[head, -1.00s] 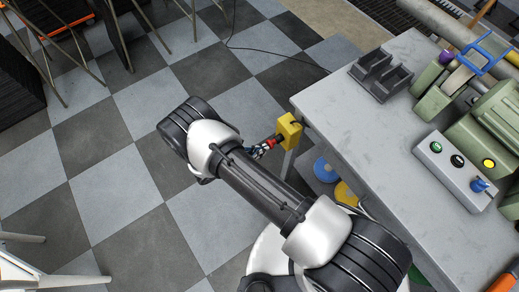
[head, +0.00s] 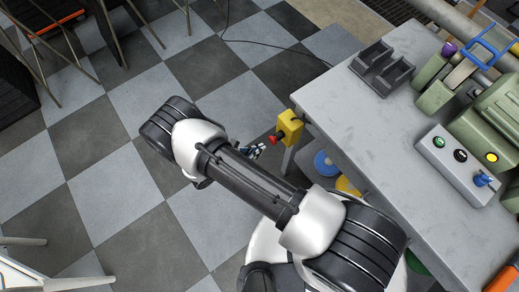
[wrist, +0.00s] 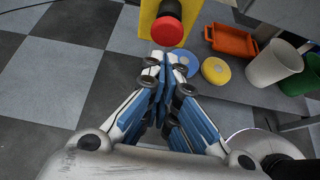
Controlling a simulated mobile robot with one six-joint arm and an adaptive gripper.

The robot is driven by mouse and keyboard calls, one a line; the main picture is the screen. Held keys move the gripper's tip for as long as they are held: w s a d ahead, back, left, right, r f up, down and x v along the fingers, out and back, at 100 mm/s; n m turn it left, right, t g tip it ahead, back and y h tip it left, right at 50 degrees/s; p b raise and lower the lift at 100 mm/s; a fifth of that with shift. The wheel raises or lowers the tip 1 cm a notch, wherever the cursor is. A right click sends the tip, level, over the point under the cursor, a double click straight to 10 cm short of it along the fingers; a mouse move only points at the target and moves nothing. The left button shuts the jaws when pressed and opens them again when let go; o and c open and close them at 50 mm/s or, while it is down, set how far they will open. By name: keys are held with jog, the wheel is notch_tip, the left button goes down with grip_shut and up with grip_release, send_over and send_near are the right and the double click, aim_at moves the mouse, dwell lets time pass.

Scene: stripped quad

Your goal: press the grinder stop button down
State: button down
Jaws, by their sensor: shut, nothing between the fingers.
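The grinder stop button is a round red button (head: 273,140) on the side of a yellow box (head: 291,126) fixed at the grey table's left edge. In the wrist view the red button (wrist: 167,31) and part of the yellow box (wrist: 148,16) show at the top, just beyond my fingertips. My gripper (head: 257,152) is shut and empty, pointing at the button from the left. In the head view a small gap shows between fingertips and button. The wrist view shows my closed blue and white fingers (wrist: 162,62) slightly below the button. I cannot tell whether the button is pressed in.
The grey table (head: 350,125) bears a dark holder (head: 383,72), a green grinder (head: 490,120) and a control box (head: 455,165) with several buttons. Below it, the wrist view shows an orange tray (wrist: 232,41), a yellow disc (wrist: 215,71) and cups.

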jog(key=p+v, duration=0.3)
jog(key=v, duration=0.7)
jog(key=shift+a, duration=0.45)
jog(key=w+d+r+m+g+y, duration=0.1)
jog(key=d+r+m+g, duration=0.2)
jog(key=r, duration=0.7)
jog(key=w+d+r+m+g+y, duration=0.1)
jog(key=w+d+r+m+y, duration=0.15)
jog(key=r+m, duration=0.55)
jog(key=w+d+r+m+g, duration=0.15)
jog(key=d+r, duration=0.25)
jog(key=r, duration=0.8)
jog(key=s+d+r+m+t+y, duration=0.1)
jog(key=s+d+r+m+y, duration=0.2)
jog(key=s+d+r+m, duration=0.2)
jog(key=s+d+r+m+t+y, duration=0.2)
jog(key=s+d+r+m, duration=0.4)
jog(key=s+r, duration=0.4)
jog(key=shift+s+r+m+y, duration=0.4)
jog(key=shift+r+m+y, duration=0.25)
jog(key=shift+y, duration=0.1)
